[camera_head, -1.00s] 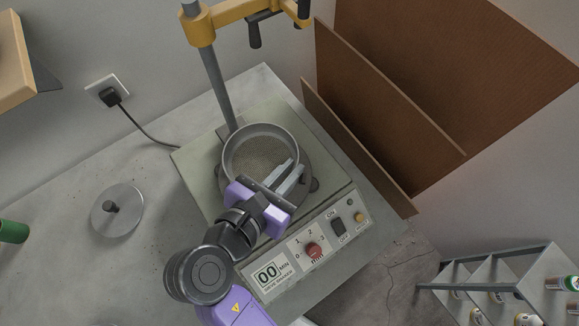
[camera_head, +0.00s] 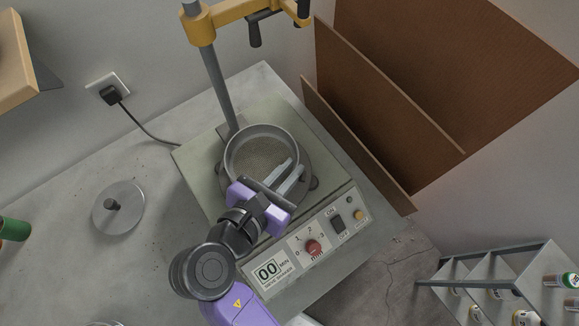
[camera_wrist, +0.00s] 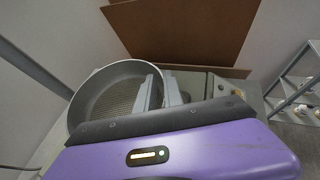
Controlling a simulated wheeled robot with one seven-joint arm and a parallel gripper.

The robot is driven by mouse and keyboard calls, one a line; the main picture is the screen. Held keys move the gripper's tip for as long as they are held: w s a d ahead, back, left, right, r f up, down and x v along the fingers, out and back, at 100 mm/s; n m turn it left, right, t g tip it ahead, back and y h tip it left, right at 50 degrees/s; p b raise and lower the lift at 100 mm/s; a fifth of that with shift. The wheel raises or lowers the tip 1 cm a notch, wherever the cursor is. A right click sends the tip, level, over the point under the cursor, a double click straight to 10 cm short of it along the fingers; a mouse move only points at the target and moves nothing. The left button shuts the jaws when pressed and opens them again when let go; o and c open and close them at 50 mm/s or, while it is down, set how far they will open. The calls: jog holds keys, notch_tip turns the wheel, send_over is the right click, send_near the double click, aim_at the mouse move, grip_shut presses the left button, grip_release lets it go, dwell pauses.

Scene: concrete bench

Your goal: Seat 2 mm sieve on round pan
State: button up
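The 2 mm sieve (camera_head: 233,171) is a grey metal ring with a mesh floor, roughly level above the middle of the shaker plate. It also shows in the wrist view (camera_wrist: 85,98). My gripper (camera_head: 287,176) is at its near right side, one finger inside the ring and one outside, shut on the rim; the fingers show in the wrist view (camera_wrist: 160,88). The round pan is mostly hidden under the sieve; a dark round edge (camera_head: 306,192) shows below it at the right. I cannot tell whether sieve and pan touch.
The sieve shaker (camera_head: 205,185) has a front panel with a red knob (camera_head: 313,247). A post (camera_head: 217,85) with a yellow clamp arm (camera_head: 238,14) rises behind. A round lid (camera_head: 118,208) lies at left. Brown boards (camera_head: 375,120) lean at right; a shelf rack (camera_head: 500,285) stands lower right.

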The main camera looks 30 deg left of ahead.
jog(key=o, duration=0.4)
jog(key=shift+o, duration=0.2)
jog(key=v, duration=0.7)
jog(key=shift+s+r+b, duration=0.15)
jog(key=shift+s+b, duration=0.15)
jog(key=shift+s, duration=0.1)
